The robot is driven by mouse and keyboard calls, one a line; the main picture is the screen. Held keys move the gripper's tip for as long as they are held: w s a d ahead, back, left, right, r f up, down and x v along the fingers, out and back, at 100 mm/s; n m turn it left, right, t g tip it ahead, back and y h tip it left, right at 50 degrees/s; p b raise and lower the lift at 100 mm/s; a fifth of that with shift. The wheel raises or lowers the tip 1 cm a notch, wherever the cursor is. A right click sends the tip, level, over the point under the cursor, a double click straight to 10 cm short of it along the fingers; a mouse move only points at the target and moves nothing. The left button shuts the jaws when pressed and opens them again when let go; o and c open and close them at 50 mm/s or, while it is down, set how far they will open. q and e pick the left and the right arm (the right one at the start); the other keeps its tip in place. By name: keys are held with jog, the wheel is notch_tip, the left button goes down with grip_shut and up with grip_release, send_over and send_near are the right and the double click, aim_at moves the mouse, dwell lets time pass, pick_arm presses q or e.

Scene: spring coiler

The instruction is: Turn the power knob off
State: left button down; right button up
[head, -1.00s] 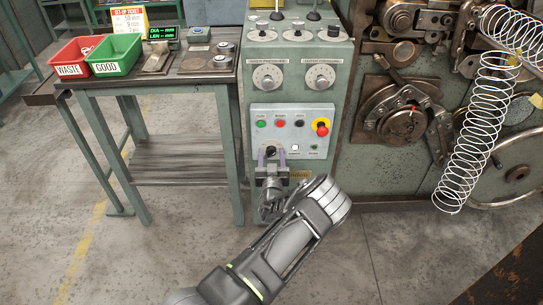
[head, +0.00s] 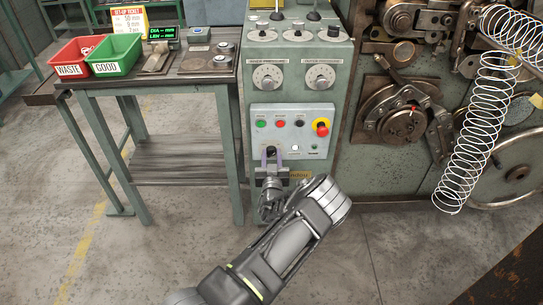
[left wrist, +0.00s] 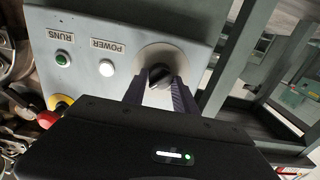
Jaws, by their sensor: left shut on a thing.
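The power knob (head: 271,151) is a small black rotary knob at the lower left of the light panel (head: 315,112) on the green cabinet. It also shows in the left wrist view (left wrist: 160,76) on a round pale plate. My left gripper (head: 271,158) has reached it from below, and its two fingers are shut on the knob's sides. The fingers (left wrist: 161,88) show the same hold in the left wrist view. A white lamp (left wrist: 106,68) sits beside the POWER label. My right gripper is in neither view.
The panel also has a green button (head: 261,124), a red button (head: 280,124) and a red emergency stop (head: 321,128) on yellow. A bench (head: 150,84) with red and green bins stands left. Spring machinery (head: 400,125) is at right.

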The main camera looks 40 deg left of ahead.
pick_arm(q)
jog(key=shift+n, duration=0.3)
jog(key=n+b, duration=0.2)
jog(key=n, duration=0.1)
jog(key=shift+s+a+f+b, duration=0.1)
jog(key=shift+a+f+b, duration=0.05)
jog(key=shift+b, duration=0.2)
jog(key=n+b, duration=0.2)
jog(key=shift+f+n, duration=0.1)
jog(key=shift+n, duration=0.3)
jog(key=n+b, duration=1)
jog(key=b, duration=0.4)
jog(key=shift+f+n+b, duration=0.15)
jog(key=shift+n+b, duration=0.15)
jog(key=shift+n, duration=0.1)
jog(key=shift+n+b, duration=0.5)
